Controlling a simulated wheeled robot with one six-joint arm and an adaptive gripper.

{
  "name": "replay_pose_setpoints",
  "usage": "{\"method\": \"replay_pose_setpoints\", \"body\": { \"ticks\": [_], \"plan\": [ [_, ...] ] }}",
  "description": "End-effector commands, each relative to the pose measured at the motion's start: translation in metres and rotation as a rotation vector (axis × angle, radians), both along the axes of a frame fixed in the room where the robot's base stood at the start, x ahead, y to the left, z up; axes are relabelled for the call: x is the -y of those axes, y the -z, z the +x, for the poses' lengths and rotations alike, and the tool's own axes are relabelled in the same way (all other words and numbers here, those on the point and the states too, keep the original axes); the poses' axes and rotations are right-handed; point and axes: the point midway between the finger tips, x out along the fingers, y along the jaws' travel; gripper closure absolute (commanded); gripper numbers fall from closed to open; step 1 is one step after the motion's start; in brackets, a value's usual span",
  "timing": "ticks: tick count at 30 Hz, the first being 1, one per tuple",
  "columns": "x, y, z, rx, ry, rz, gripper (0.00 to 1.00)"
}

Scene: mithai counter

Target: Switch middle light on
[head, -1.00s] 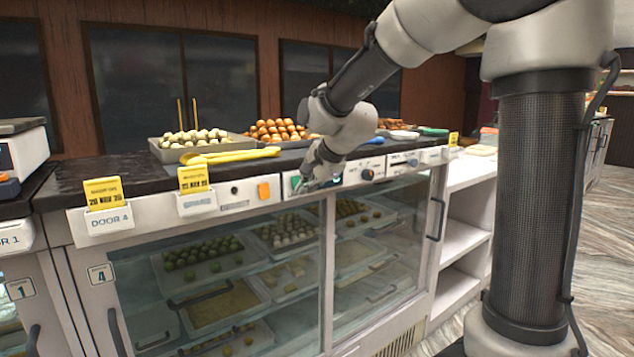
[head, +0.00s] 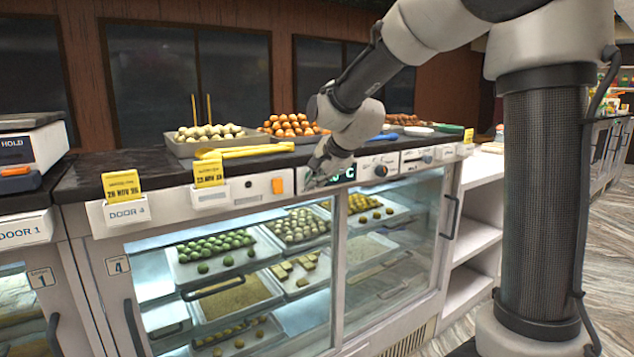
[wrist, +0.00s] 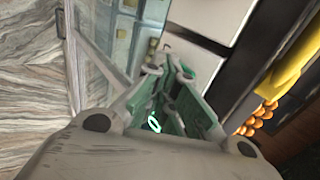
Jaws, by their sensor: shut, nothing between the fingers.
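The glass-fronted sweets case (head: 110,250) marked 4 stands in the middle of the head view. Its control strip (head: 240,192) carries an orange rocker switch (head: 277,186), a green °C display (head: 349,173) and a dark knob (head: 381,170). The case interior looks brightly lit. My gripper (head: 311,184) is shut and empty, in front of the strip just right of the orange switch, partly covering the display. I cannot tell whether it touches the panel. In the wrist view my gripper (wrist: 172,62) points at the case front, with green display glow (wrist: 154,123) between its links.
Trays of sweets (head: 185,150) and yellow tongs (head: 245,151) lie on the dark countertop above the strip. Yellow date cards (head: 122,185) stand along its front edge. A scale (head: 30,150) stands at left. Open white shelves (head: 475,240) are at right.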

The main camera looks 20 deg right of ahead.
Motion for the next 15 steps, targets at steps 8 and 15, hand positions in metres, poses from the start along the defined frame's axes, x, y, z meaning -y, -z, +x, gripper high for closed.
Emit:
{"method": "replay_pose_setpoints", "body": {
  "ticks": [8, 15],
  "plan": [
    [0.000, -0.013, 0.000, 0.003, -0.001, 0.000, 1.00],
    [0.000, -0.015, 0.000, 0.003, 0.000, 0.001, 1.00]
  ]
}}
